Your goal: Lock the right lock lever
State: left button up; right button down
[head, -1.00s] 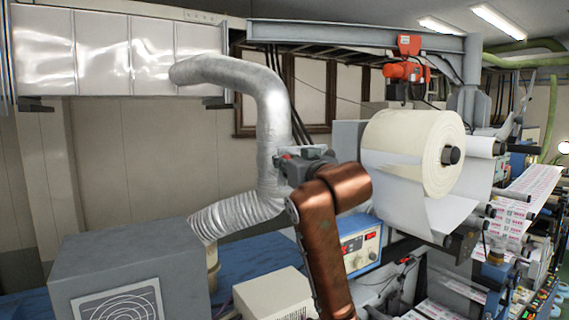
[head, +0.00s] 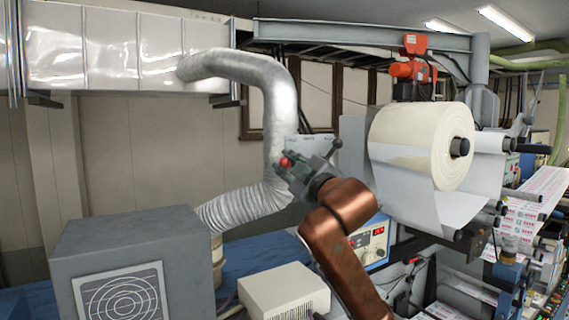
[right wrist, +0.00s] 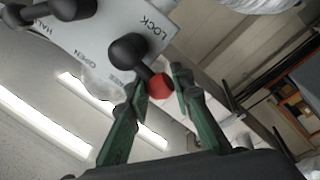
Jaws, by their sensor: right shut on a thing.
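The lever with a black hub (right wrist: 128,52) and red tip (right wrist: 160,87) is mounted on a light panel (right wrist: 100,30) in the right wrist view. Its handle points to the lower right, between the partly hidden label beside OPEN and the word LOCK. My right gripper (right wrist: 160,80) has its green fingers on either side of the red tip and is shut on it. In the head view my right gripper (head: 290,168) is beside the hose, with the red tip (head: 285,162) at its fingers. My left gripper is not in view.
A second black lever (right wrist: 70,8) is on the same panel. A silver hose (head: 270,110) passes behind my right gripper. A large paper roll (head: 415,140) is to the right. A grey box (head: 130,250) and a beige box (head: 285,290) stand below.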

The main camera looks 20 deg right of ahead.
jog(key=shift+w+f+n+y, duration=0.15)
jog(key=shift+f+n, duration=0.15)
jog(key=shift+n, duration=0.3)
jog(key=shift+s+f+n+y, duration=0.1)
jog(key=shift+f+n, duration=0.15)
jog(key=shift+n, duration=0.35)
jog(key=shift+w+f+n+y, duration=0.15)
jog(key=shift+f+n, duration=0.15)
jog(key=shift+n, duration=0.3)
jog(key=shift+f, duration=0.1)
jog(key=c, duration=2.2)
grip_release()
jog(key=o, duration=0.4)
jog(key=shift+s, duration=0.2)
jog(key=shift+c, duration=0.2)
jog(key=shift+o, duration=0.8)
jog(key=shift+d, duration=0.15)
jog(key=shift+w, duration=0.1)
jog(key=shift+r, duration=0.2)
jog(key=shift+s, duration=0.2)
jog(key=s+d+f, duration=0.1)
jog(key=s+f, duration=0.1)
jog(key=s, duration=0.9)
jog(key=shift+s, duration=0.25)
